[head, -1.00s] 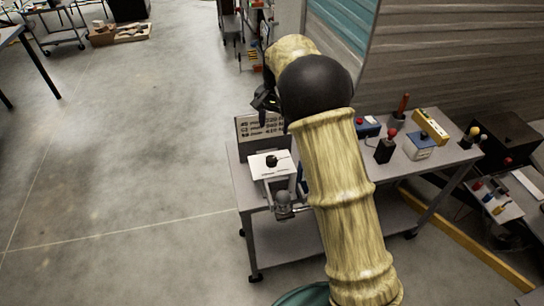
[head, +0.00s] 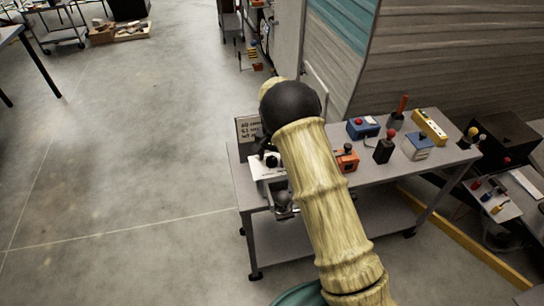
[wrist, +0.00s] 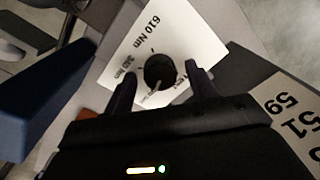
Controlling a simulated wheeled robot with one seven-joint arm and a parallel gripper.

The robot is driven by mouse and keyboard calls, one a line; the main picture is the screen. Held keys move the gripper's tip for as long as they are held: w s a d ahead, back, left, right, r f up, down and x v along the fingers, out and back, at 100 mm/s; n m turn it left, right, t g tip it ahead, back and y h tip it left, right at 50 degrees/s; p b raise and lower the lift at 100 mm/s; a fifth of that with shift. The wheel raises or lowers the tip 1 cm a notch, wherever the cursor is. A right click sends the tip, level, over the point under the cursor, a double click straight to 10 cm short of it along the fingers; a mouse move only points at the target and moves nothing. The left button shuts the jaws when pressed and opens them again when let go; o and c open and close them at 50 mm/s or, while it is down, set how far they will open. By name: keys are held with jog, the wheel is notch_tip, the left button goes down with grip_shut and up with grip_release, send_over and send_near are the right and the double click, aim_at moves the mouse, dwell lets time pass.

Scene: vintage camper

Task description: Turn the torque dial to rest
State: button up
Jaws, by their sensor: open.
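The torque dial (wrist: 159,70) is a round black knob on a white plate (wrist: 145,37). The plate reads "610 Nm", a second Nm value at left, and a small label at right partly hidden by a finger. A pale pointer line on the knob faces the gripper side, between the two lower labels. My gripper (wrist: 161,73) is open, one finger on each side of the knob; I cannot tell if they touch it. In the head view the dial (head: 271,161) shows on the plate (head: 257,171) at the cart's left end, beside my arm, which hides most of my gripper.
The grey cart (head: 375,172) also holds a lettered board (head: 247,130) behind the dial, an orange box (head: 346,159), a blue box (head: 362,127) and a black lever block (head: 384,150). Open floor (head: 130,170) lies left of the cart.

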jog(key=c, duration=1)
jog(key=shift+n, duration=0.3)
jog(key=n, duration=0.6)
jog(key=shift+w+r, duration=0.1)
jog(key=n, duration=0.3)
jog(key=shift+a+n, duration=0.1)
jog(key=shift+n, duration=0.3)
jog(key=n, duration=0.3)
jog(key=shift+g, duration=0.3)
jog(key=shift+n, duration=0.4)
